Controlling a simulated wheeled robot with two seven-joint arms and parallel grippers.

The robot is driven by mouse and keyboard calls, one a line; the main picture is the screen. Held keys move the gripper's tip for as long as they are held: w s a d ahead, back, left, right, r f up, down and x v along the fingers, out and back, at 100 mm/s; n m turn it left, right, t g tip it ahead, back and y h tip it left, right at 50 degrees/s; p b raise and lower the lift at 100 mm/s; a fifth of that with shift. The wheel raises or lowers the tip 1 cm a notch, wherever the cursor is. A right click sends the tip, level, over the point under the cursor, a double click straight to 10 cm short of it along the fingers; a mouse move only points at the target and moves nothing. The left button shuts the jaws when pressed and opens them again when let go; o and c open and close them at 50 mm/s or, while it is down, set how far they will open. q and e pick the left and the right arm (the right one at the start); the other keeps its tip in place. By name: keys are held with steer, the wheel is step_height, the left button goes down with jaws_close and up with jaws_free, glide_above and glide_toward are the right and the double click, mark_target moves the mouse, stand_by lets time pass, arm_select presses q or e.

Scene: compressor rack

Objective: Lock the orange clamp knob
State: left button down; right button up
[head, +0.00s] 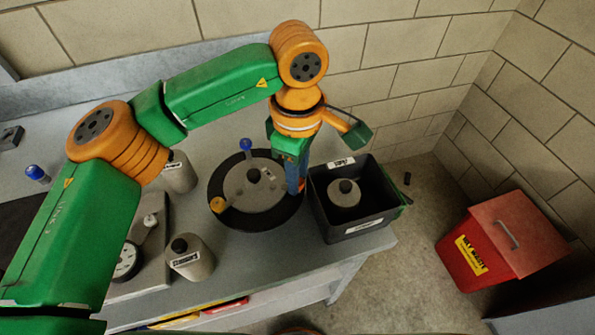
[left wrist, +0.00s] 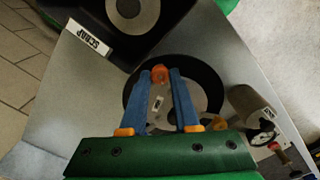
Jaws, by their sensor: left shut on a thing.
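The orange clamp knob (left wrist: 160,74) sits between the blue fingertips of my left gripper (left wrist: 160,72) in the left wrist view. The gripper is shut on it. In the head view my left gripper (head: 299,187) points down at the right edge of a round black-rimmed unit (head: 230,219) with a grey top. There the fingers mostly hide the knob. A blue-topped knob stands at the unit's back (head: 246,146), and a yellow-orange knob (head: 218,204) sits at its front left. My right gripper is not in view.
A black scrap bin (head: 352,234) holding a grey canister (head: 344,193) stands close to the gripper's right. Grey canisters (head: 190,262) and a gauge (head: 128,261) are on the left of the bench. A red waste bin (head: 475,262) stands on the floor at right.

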arm_select(q)
steer(key=shift+r, duration=0.1)
steer(key=c, duration=0.7)
jaws_free()
steer(key=shift+o, duration=0.2)
step_height(320, 180, up, 7)
